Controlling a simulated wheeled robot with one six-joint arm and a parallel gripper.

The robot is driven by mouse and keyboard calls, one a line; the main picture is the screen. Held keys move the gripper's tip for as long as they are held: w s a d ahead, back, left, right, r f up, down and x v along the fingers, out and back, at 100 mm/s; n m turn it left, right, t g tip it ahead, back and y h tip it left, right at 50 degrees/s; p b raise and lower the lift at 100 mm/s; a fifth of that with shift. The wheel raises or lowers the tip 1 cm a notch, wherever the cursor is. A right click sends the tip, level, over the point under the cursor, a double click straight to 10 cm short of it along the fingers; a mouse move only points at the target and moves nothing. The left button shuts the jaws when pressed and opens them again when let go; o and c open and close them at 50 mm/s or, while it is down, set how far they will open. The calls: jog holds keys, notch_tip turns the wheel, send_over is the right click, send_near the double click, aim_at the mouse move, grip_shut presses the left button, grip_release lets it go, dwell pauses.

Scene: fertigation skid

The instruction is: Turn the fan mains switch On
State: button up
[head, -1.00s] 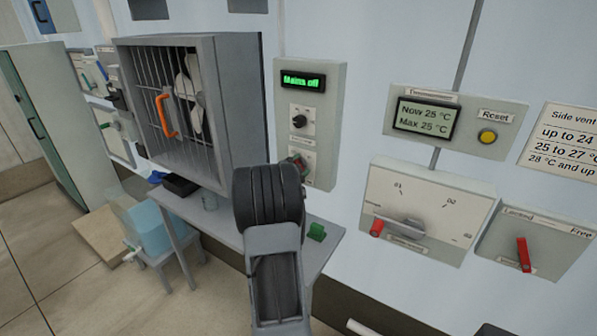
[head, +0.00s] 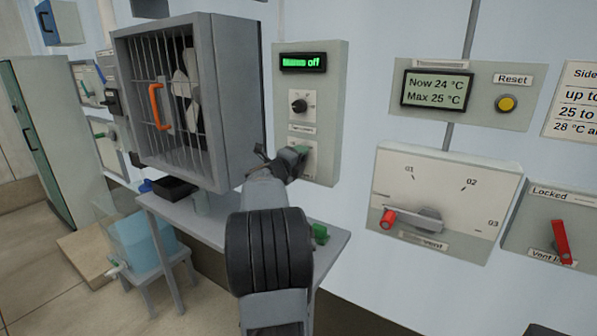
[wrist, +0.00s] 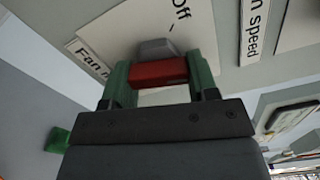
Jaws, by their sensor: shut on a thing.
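The fan mains switch has a red handle (wrist: 158,72) on a pale plate, with "Off" and part of a "Fan m…" label showing in the wrist view. My gripper (wrist: 160,80) has its green fingers shut on this handle, one on each side. In the head view my gripper (head: 293,160) is at the lower plate of the grey fan panel (head: 333,110), and it hides most of the switch.
A black knob (head: 299,105) sits just above the switch. The caged fan (head: 185,95) stands close left of my arm. A grey shelf (head: 215,235) with a green block (head: 320,233) lies below. The thermometer box (head: 460,95) and the vent dial (head: 445,190) are to the right.

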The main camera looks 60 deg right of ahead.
jog(key=m+b, duration=0.3)
jog(key=shift+f, duration=0.2)
jog(key=shift+w+r+m+b, duration=0.1)
jog(key=shift+m+b, duration=0.95)
jog(key=shift+m, duration=0.35)
jog(key=shift+r+m, duration=0.1)
jog(key=shift+m, duration=0.2)
jog(key=o, duration=0.9)
jog(key=a, duration=1.3)
jog(key=shift+a, duration=0.4)
